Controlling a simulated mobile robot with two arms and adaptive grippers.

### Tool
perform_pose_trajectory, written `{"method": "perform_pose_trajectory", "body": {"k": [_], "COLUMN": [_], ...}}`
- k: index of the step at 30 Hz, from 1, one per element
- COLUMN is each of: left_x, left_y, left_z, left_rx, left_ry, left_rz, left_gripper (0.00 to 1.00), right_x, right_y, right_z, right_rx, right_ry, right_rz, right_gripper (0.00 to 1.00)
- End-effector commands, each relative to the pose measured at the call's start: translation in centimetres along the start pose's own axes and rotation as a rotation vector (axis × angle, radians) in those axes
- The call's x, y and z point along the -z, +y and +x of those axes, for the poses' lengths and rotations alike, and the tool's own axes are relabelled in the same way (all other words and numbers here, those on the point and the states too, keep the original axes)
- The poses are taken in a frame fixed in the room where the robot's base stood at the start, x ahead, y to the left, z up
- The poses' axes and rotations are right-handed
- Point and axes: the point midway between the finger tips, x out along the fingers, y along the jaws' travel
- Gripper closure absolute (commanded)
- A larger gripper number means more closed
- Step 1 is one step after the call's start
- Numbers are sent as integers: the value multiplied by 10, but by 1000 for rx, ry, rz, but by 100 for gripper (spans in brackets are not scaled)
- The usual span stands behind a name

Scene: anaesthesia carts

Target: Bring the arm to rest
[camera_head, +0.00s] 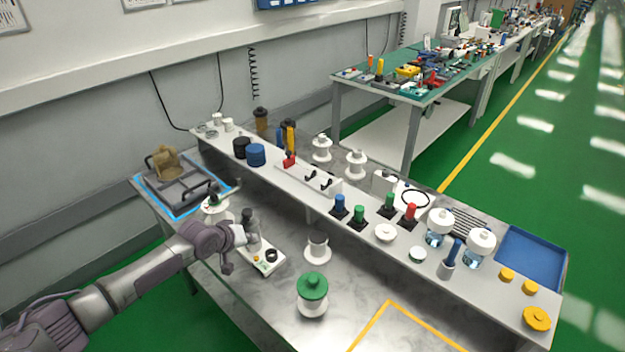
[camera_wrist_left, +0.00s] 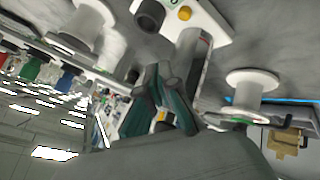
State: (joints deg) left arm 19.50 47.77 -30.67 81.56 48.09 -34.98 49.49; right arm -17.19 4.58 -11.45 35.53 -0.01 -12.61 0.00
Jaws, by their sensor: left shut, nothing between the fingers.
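My left arm comes in from the left in the head view. Its gripper (camera_head: 228,264) is beside a small white device (camera_head: 268,262) with a dark knob and a yellow button. In the left wrist view the gripper's dark fingers (camera_wrist_left: 158,78) are together, with nothing held between them. A grey cylinder (camera_wrist_left: 192,52) on the white device appears close to the fingertips; whether they touch cannot be told. My right gripper is not in view.
A raised white shelf (camera_head: 365,228) with bottles and knobs runs behind. A grey tray (camera_head: 180,190) lies left. The yellow-taped tabletop at front right is clear.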

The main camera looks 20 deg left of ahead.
Motion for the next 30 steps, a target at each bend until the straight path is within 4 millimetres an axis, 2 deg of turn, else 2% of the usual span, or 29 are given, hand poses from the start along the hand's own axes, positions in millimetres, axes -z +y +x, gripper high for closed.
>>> {"method": "perform_pose_trajectory", "body": {"k": [2, 5, 8, 11, 13, 15, 18, 21, 24, 30], "left_x": [0, -13, -51, -115, -167, -214, -256, -277, -289, -302], "left_y": [0, 4, 15, 33, 48, 60, 66, 65, 60, 44], "left_z": [0, 1, 2, -3, -17, -39, -75, -105, -132, -179], "left_rx": [0, -2, -6, -17, -27, -31, -14, 17, 54, 136], "left_ry": [-1, -20, -73, -158, -220, -270, -312, -336, -356, -397], "left_rz": [1, 22, 87, 209, 319, 429, 556, 633, 683, 738], "left_gripper": [100, 100, 100, 100, 100, 100, 100, 100, 100, 100], "right_x": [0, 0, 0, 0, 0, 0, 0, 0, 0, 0], "right_y": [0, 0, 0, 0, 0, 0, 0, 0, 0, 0], "right_z": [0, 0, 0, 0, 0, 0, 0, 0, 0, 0], "right_rx": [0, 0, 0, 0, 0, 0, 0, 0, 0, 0], "right_ry": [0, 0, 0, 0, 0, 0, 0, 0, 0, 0], "right_rz": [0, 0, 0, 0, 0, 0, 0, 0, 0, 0], "right_gripper": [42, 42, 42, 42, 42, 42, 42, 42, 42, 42]}}
